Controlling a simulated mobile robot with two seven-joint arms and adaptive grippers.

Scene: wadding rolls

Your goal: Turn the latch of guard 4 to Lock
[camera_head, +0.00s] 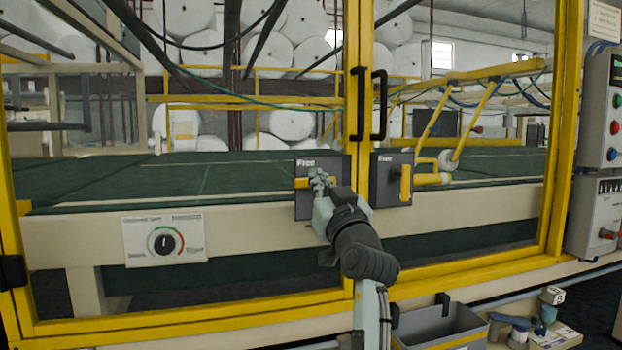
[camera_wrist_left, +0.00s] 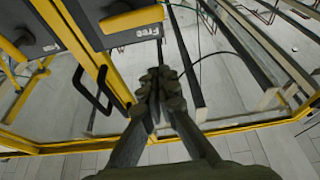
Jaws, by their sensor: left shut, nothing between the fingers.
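Two dark latch boxes sit side by side where the yellow-framed guard doors meet. The left latch box (camera_head: 304,205) reads "Free"; its yellow latch handle (camera_head: 333,182) lies across it, partly hidden by my gripper. The right latch box (camera_head: 380,182) has an upright yellow handle (camera_head: 405,183) and a label that seems to read "Free". I see no number telling which is guard 4. My left gripper (camera_head: 319,180) is shut and empty in front of the left box. In the left wrist view its fingertips (camera_wrist_left: 160,84) are below a yellow handle (camera_wrist_left: 132,19); contact is unclear. My right gripper is out of view.
Black door handles (camera_head: 357,103) (camera_head: 379,104) stand above the boxes. A dial panel (camera_head: 165,240) is at the left, and a button panel (camera_head: 603,112) at the right edge. A grey bin (camera_head: 440,328) sits low in front. White rolls (camera_head: 291,124) lie behind the green conveyor (camera_head: 130,180).

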